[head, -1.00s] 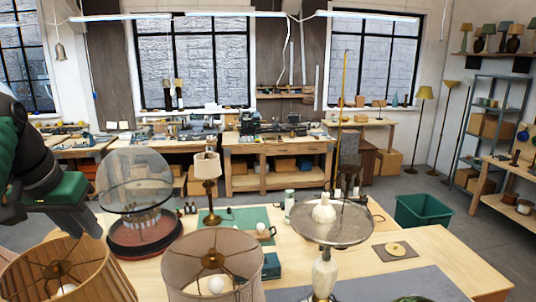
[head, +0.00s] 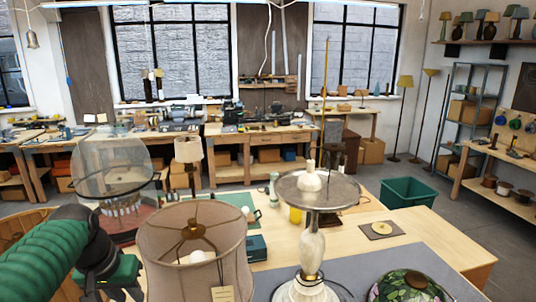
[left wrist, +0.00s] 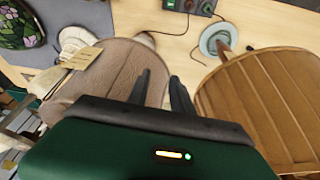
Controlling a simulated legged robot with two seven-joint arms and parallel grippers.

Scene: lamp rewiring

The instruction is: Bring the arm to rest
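My left arm comes in from the lower left of the head view, its green forearm low. My left gripper (head: 118,288) is only partly in view there, beside the beige fabric lampshade (head: 170,240). In the left wrist view, my left gripper (left wrist: 160,77) has its two dark fingers apart, with nothing between them. The beige lampshade (left wrist: 112,70) is left of the fingers and the ribbed tan lampshade (left wrist: 262,95) right of them. My right arm and gripper are out of view.
A green bin (head: 408,193) stands on the floor beyond.

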